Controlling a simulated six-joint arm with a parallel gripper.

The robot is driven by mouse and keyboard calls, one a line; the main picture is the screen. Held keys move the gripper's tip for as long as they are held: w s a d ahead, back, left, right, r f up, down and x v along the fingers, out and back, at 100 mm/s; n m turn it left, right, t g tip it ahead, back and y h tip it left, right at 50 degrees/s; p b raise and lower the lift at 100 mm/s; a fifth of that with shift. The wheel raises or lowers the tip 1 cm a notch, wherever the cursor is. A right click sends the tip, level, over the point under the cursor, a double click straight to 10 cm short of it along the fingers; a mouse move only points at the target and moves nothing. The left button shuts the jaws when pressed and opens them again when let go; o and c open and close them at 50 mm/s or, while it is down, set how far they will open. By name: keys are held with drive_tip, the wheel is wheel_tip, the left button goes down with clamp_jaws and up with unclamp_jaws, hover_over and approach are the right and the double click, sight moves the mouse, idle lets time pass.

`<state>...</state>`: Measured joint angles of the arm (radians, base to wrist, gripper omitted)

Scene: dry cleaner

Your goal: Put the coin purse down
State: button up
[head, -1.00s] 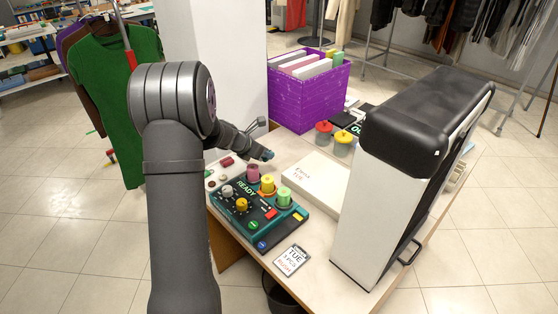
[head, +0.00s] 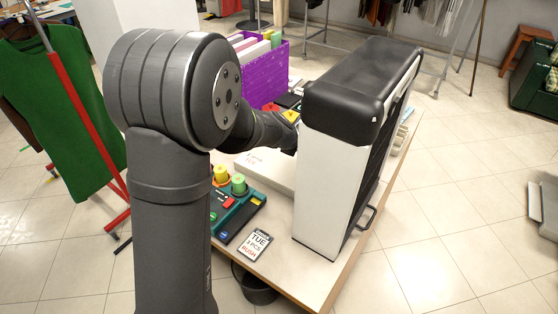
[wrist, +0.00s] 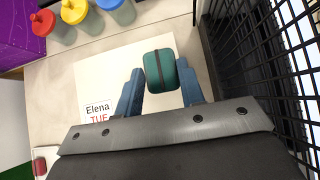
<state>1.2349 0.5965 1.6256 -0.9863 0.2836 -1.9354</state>
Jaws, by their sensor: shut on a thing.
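The coin purse (wrist: 160,70) is a small rounded teal-green case with a dark band across its middle. In the wrist view it sits between the blue fingertips of my gripper (wrist: 161,84), which is shut on it. The purse is over a flat white box (wrist: 90,75) labelled "Elena TUE"; I cannot tell how much gap lies between them. In the head view the white box (head: 262,168) is partly hidden, and my gripper's fingers and the purse are hidden by the arm and the black-and-white unit.
The tall black-and-white unit (head: 335,190) stands close to the right; its dark mesh side (wrist: 265,65) shows in the wrist view. Lidded cups (wrist: 75,12) and a purple crate (head: 263,72) are behind. A button panel (head: 240,212) and a tag (head: 255,245) lie in front.

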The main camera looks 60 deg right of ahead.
drive_tip(key=shift+s, duration=0.25)
drive_tip(key=w+f, duration=0.2)
drive_tip(key=w, duration=0.1)
drive_tip(key=w+d+f, duration=0.1)
drive_tip(key=w+f, duration=0.1)
drive_tip(key=w, duration=0.2)
drive_tip(key=w+f, duration=0.2)
drive_tip(key=w, duration=0.2)
drive_tip(key=shift+d+f, duration=0.2)
drive_tip(key=shift+f, duration=0.2)
drive_tip(key=shift+w+f, duration=0.1)
drive_tip(key=shift+f, duration=1.95)
drive_tip(key=o, duration=1)
drive_tip(key=shift+f, duration=0.1)
drive_tip(key=shift+a+r, duration=0.15)
drive_tip(key=shift+r, duration=0.15)
drive_tip(key=v, duration=1.1)
drive_tip(key=shift+a+r, duration=0.15)
drive_tip(key=shift+a, duration=0.1)
